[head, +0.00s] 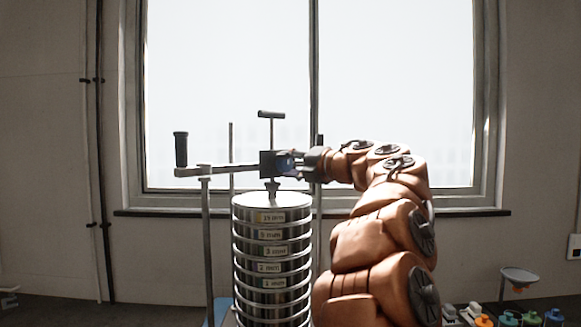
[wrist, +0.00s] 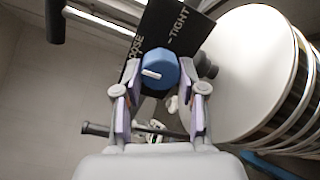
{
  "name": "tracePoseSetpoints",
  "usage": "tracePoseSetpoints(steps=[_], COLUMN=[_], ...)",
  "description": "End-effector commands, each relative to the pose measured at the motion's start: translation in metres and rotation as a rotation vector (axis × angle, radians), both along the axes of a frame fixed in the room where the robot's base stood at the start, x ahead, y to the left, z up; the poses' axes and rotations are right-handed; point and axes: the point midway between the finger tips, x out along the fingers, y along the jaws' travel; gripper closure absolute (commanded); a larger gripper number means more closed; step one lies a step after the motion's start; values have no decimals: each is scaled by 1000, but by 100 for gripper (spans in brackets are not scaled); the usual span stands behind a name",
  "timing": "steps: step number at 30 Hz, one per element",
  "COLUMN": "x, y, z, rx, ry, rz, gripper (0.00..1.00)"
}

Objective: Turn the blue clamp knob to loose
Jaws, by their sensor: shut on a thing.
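The blue clamp knob (wrist: 158,72) sits between the two fingers of my gripper (wrist: 158,88) in the wrist view, and they are shut on it from both sides. A white pointer mark on its face points left, towards the LOOSE side. The dark plate (wrist: 150,22) behind it carries the words LOOSE and TIGHT, with LOOSE partly hidden. In the head view my gripper (head: 306,163) reaches in from the right to the knob (head: 287,164), on the dark clamp block (head: 267,164) of the crossbar.
The sieve stack (head: 271,199) stands below the clamp and fills the right of the wrist view. A T-handle (head: 271,115) rises above the block. A crossbar (head: 225,170) runs left to an upright dark handle (head: 181,150). Small colored items and a funnel (head: 519,276) are at the right.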

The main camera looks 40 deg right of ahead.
Motion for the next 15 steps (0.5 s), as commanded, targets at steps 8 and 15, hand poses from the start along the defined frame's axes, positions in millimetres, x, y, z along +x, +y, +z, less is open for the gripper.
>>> tracePoseSetpoints(steps=[8,15], x=[0,0], y=[0,0], z=[-1,-1], rx=[-1,0], ry=[3,1], rz=[1,0], gripper=[52,34])
